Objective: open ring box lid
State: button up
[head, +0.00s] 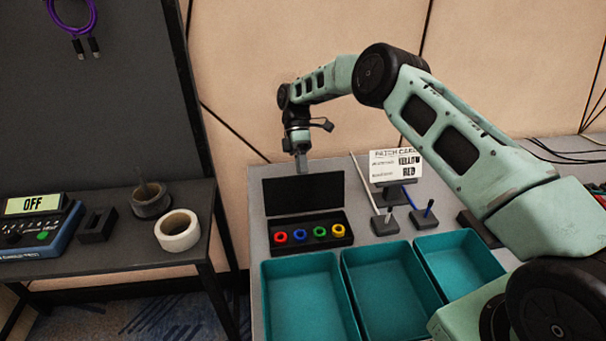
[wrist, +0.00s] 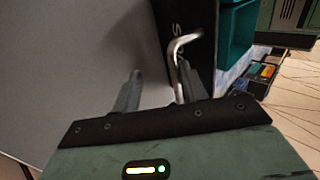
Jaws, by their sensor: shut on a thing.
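The black ring box (head: 346,241) sits on the grey table, with several coloured rings (head: 319,230) in a row inside it. Its lid (head: 303,196) stands upright at the back, so the box is open. My gripper (head: 300,170) points down at the lid's top edge. In the wrist view, a bent silver handle (wrist: 174,50) sticks out from a dark panel with lettering, which looks like the lid. The handle runs down by the fingers of my gripper (wrist: 158,90), which is shut on it. The exact contact is partly hidden.
Three teal trays (head: 308,300) stand in front of the box. A sign (head: 396,163) and several small stands (head: 384,226) are to its right. A separate dark table (head: 130,240) at left holds tape rolls (head: 178,230) and a device marked OFF (head: 35,225).

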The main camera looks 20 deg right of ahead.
notch_tip(320, 180, up, 10)
jog(key=shift+b, duration=0.35)
jog(key=shift+f, duration=0.1)
